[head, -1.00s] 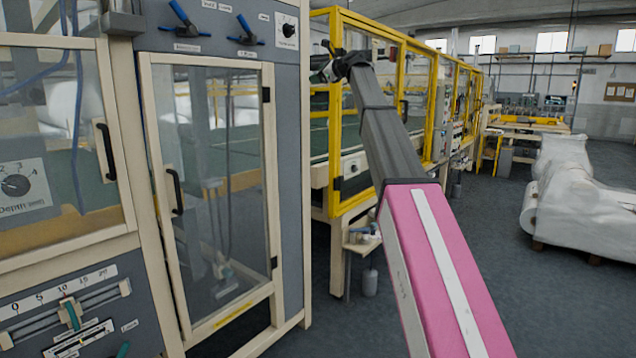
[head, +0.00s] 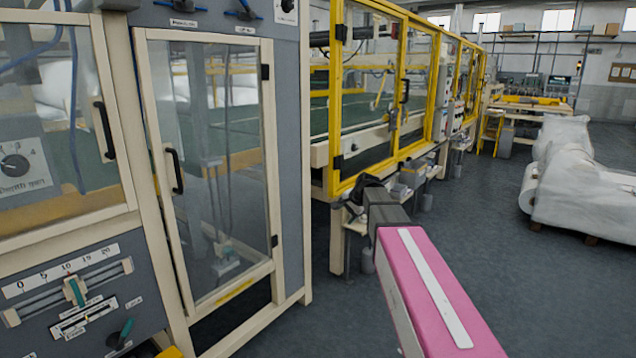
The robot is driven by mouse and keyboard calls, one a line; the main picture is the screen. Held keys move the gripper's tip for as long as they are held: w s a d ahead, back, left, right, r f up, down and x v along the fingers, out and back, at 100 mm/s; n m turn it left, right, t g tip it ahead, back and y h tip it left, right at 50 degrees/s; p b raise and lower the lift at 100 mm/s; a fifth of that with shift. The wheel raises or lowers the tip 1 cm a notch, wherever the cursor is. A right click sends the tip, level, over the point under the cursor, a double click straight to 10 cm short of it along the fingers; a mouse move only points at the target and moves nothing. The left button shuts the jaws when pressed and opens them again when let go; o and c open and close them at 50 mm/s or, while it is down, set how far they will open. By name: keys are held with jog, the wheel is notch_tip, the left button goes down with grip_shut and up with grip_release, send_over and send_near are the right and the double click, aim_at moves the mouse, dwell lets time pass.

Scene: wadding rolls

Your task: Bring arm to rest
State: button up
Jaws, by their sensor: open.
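My arm reaches from the lower right toward the middle of the head view, its pink section with a white stripe nearest and a short grey section beyond. At its far end is a dark wrist, with my gripper (head: 354,190) small and dark beside it. The gripper is open, though its fingers are hard to make out. I see nothing held in it. It appears in front of the lower edge of the yellow-framed machine (head: 378,168); I cannot tell how far apart they are.
A grey cabinet with a glazed door (head: 272,150) stands close on the left. Wrapped white rolls (head: 580,195) lie on the right. The dark floor (head: 490,250) between the machine and the rolls is clear. A small yellow stand (head: 491,133) is farther back.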

jog(key=s+d+f+n+g+h, duration=0.1)
jog(key=s+d+f+n, duration=0.1)
jog(key=s+f, duration=0.5)
jog(key=s+d+f+n+g+h, duration=0.2)
jog(key=s+f, duration=0.5)
jog(key=s, duration=0.5)
jog(key=s+d+f+n+g+h, duration=0.1)
jog(key=s+d+f+n+g, duration=0.1)
jog(key=s+d+f+n, duration=0.2)
jog(key=s+f, duration=0.3)
jog(key=s, duration=0.2)
jog(key=shift+s+f+n, duration=0.3)
jog(key=shift+s+n, duration=0.1)
jog(key=shift+d, duration=0.1)
